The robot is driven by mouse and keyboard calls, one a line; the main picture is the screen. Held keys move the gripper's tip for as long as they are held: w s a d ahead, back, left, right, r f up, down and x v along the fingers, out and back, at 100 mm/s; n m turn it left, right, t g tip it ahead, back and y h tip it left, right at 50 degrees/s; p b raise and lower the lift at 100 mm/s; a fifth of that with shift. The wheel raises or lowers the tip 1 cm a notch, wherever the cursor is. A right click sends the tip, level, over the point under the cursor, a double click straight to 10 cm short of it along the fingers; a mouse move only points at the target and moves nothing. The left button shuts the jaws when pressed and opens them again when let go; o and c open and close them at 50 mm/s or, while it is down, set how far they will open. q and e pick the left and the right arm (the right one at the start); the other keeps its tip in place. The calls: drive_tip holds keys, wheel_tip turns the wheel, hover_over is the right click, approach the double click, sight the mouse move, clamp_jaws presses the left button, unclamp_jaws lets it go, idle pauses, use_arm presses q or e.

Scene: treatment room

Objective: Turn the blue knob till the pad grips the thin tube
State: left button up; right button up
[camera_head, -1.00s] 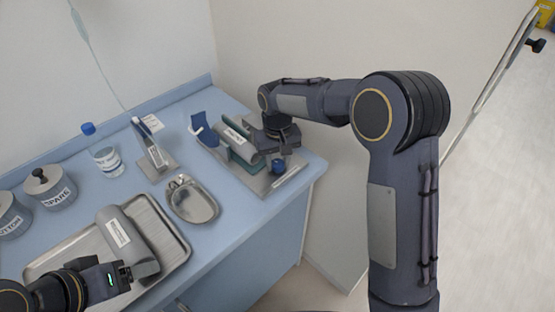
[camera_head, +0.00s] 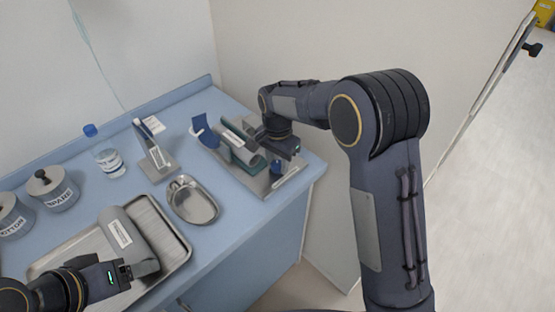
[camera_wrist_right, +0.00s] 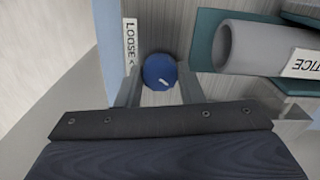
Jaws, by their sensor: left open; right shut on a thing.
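The blue knob (camera_head: 276,167) sits at the near right end of a grey base plate; the right wrist view shows it (camera_wrist_right: 158,70) with a small white mark, beside a strip reading "LOOSE". My right gripper (camera_wrist_right: 158,80) is shut on the knob, one finger on each side. A grey labelled cylinder (camera_wrist_right: 265,48) lies on a teal support (camera_wrist_right: 205,40) next to it; the cylinder also shows in the head view (camera_head: 236,140). I cannot clearly make out the pad or the thin tube at the device. My left gripper (camera_head: 124,272) is open beside the grey roll over the metal tray.
The metal tray (camera_head: 183,240) holds a labelled grey roll (camera_head: 120,232). A kidney dish (camera_head: 200,207), a label stand (camera_head: 160,160), a bottle (camera_head: 108,160) and lidded jars (camera_head: 55,192) stand on the blue counter. A thin line (camera_head: 95,62) hangs along the wall.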

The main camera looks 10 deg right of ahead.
sight(278, 163)
drive_tip(key=m+p, duration=0.1)
drive_tip(key=m, duration=0.3)
drive_tip(key=shift+r+m, duration=0.15)
drive_tip(key=shift+m, duration=0.15)
drive_tip(key=m+p, duration=0.1)
drive_tip(key=m, duration=0.3)
drive_tip(key=shift+m, duration=0.3)
drive_tip(key=o, duration=1)
wheel_tip(278, 163, up, 7)
drive_tip(key=shift+r, duration=0.3)
